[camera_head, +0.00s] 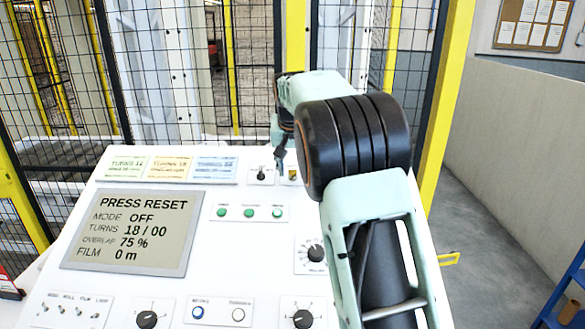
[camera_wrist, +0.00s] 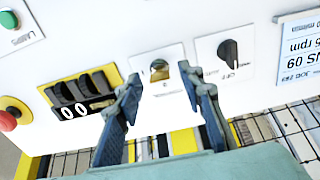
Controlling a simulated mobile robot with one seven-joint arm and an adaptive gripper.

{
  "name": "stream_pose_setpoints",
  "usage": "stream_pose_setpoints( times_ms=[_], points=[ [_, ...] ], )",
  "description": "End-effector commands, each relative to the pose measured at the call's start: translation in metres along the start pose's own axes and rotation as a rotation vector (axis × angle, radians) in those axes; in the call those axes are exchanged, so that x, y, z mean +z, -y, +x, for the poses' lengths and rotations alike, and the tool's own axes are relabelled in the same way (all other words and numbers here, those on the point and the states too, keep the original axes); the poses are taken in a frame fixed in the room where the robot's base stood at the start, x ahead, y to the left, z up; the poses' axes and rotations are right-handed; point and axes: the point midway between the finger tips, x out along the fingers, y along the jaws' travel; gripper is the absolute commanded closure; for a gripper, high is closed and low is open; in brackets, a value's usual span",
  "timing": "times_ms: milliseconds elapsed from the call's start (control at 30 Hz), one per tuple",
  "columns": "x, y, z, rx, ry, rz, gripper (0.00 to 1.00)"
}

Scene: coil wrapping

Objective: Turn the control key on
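The control key is a small brass-coloured key switch (camera_wrist: 160,70) on a white plate in the wrist view. It also shows as a small brass patch (camera_head: 293,174) near the panel's top edge in the head view, partly beside my arm. My gripper (camera_wrist: 164,84) is open, its two dark fingers spread to either side of the key, with nothing held. Whether the fingertips are level with the key or short of it is unclear. In the head view my gripper is mostly hidden behind my arm.
A black selector knob (camera_wrist: 229,51) sits right of the key. A yellow plate with black switches (camera_wrist: 82,93) and a red button (camera_wrist: 10,113) lie left. The panel display (camera_head: 133,231) reads PRESS RESET, MODE OFF. A mesh fence (camera_head: 255,65) stands behind the panel.

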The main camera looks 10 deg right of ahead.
Motion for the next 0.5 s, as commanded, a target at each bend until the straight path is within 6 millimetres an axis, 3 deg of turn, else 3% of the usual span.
stream_pose_setpoints(
  times_ms=[167, 500],
  points=[
    [-0.001, 0.0, -0.015, -0.001, -0.002, -0.001, 0.65],
    [-0.001, 0.001, -0.085, -0.002, -0.004, 0.0, 0.65]
  ],
)
